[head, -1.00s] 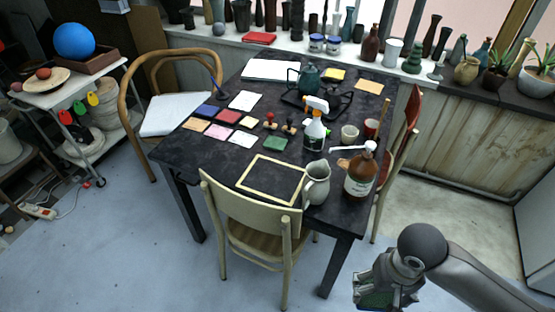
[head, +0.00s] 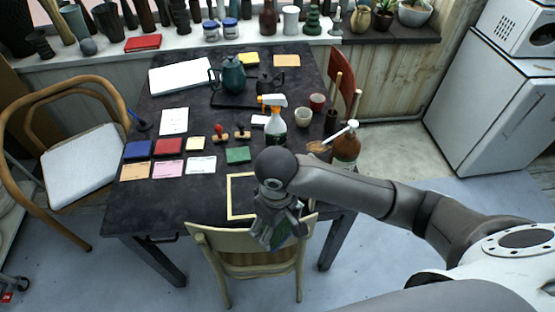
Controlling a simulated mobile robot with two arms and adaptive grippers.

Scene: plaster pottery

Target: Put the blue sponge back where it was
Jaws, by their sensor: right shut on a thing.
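My right gripper (head: 278,228) hangs over the chair back at the front edge of the dark table (head: 200,204). It is shut on a small flat thing (head: 272,236) with a green face, mostly hidden by the fingers. It showed a blue edge a second ago, so it appears to be the blue sponge. On the table, a flat blue square (head: 138,149) lies beside a red one (head: 168,146), and a green one (head: 238,155) lies further right. My left gripper is out of view.
A wood-framed slate (head: 235,192) lies partly behind my gripper. A spray bottle (head: 275,125), a brown bottle (head: 346,150) and cups (head: 303,117) stand to the right. A cream chair (head: 215,238) is at the front. The table's front left is clear.

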